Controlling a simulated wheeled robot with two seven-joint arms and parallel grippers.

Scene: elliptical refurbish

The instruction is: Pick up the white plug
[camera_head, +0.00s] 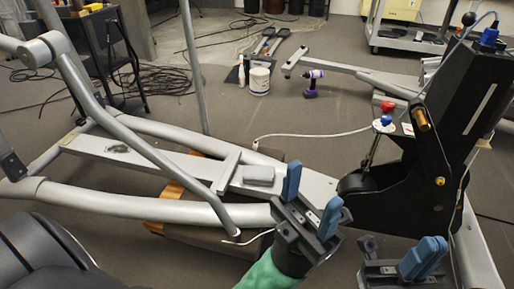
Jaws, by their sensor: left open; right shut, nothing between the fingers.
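I cannot make out a white plug for certain. A thin white cable (310,136) runs from the black machine housing to the grey metal frame, and its left end (256,143) bends down at the frame's edge. Another short white cable (255,239) shows by the frame's lower rail, left of my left gripper; its right end is hidden behind that gripper. My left gripper (314,184) has blue fingers, is open and empty, and is in front of the frame's rail. My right gripper (430,246) is shut and empty at the lower right, in front of the housing's base.
The grey tubular frame (130,200) crosses the view, with a small grey block (258,175) on it and wooden blocks (185,200) under it. The black housing (455,120) stands at the right. A purple drill (311,84) and a white tub (259,80) stand behind.

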